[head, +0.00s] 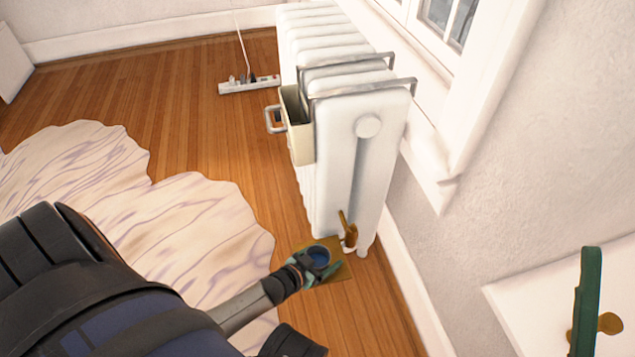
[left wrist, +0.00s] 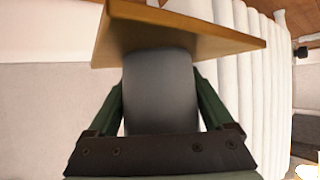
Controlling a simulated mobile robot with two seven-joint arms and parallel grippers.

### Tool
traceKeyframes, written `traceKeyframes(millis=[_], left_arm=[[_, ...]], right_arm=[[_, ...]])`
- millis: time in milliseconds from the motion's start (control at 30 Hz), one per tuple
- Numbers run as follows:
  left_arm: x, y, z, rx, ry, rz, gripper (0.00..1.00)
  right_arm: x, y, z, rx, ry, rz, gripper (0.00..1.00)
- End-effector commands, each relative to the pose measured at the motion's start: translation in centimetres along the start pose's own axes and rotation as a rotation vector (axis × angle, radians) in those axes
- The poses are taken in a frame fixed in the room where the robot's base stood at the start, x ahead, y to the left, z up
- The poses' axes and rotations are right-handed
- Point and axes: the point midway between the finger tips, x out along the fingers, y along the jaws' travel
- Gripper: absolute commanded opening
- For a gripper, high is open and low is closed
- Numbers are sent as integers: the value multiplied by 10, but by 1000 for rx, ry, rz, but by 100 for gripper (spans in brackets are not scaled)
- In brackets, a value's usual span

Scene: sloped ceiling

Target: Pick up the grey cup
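The grey cup (left wrist: 160,90) sits between the two green fingers of my left gripper (left wrist: 161,95) in the left wrist view, against a wooden board (left wrist: 205,32). In the head view, the cup's round, bluish-dark end (head: 319,256) shows at the tip of my left gripper (head: 311,264), over the tan board (head: 339,270) by the radiator's foot. The fingers flank the cup closely on both sides. Their tips are partly hidden, so I cannot tell if they press on it. I do not make out my right gripper.
A white radiator (head: 345,165) stands just behind the cup, with a brass-coloured part (head: 348,232) near its foot. A cream container (head: 297,130) hangs on its side. A pale rug (head: 190,220) lies left. A green upright piece (head: 586,300) stands at the lower right.

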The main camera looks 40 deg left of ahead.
Motion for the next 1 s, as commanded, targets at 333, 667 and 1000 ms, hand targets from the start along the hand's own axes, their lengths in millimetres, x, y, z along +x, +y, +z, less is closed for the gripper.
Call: traceKeyframes(millis=[333, 667, 1000], left_arm=[[0, 0, 0, 0, 0, 0, 45], [0, 0, 0, 0, 1, 0, 22], [-5, 0, -10, 0, 1, 0, 22]], right_arm=[[-1, 1, 0, -3, -1, -2, 50], [-1, 0, 1, -7, -2, -7, 50], [6, 5, -7, 1, 0, -4, 50]])
